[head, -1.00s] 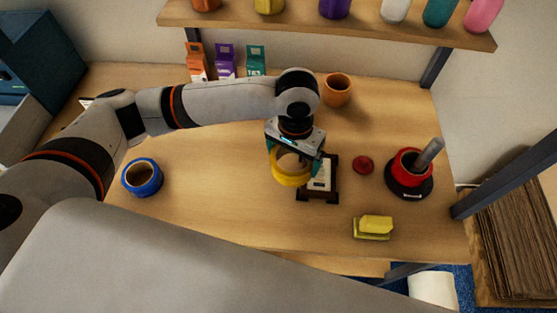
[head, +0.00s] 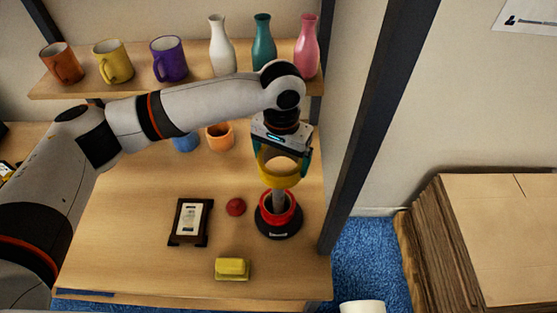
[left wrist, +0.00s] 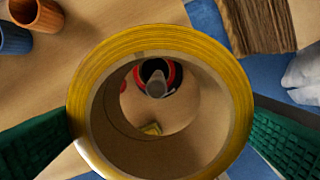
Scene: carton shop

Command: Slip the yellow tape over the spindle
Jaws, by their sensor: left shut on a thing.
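My left gripper (head: 281,158) is shut on the yellow tape (head: 265,170), its teal fingers on opposite sides of the roll. The tape is held above the spindle (head: 279,201), a grey rod standing in a round black base (head: 279,233). A red roll (head: 264,212) sits around the rod on the base. In the left wrist view the yellow tape (left wrist: 240,95) fills the middle, and the spindle (left wrist: 156,85) shows through its hole, a little above the hole's centre. I cannot tell whether the rod's tip has entered the hole. My right gripper is not in view.
A red round object (head: 235,206) and a framed picture (head: 189,222) are left of the base. A yellow block (head: 232,268) lies in front. An orange cup (head: 220,136) and a blue object (head: 186,142) are behind. A dark post (head: 365,130) rises close on the right.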

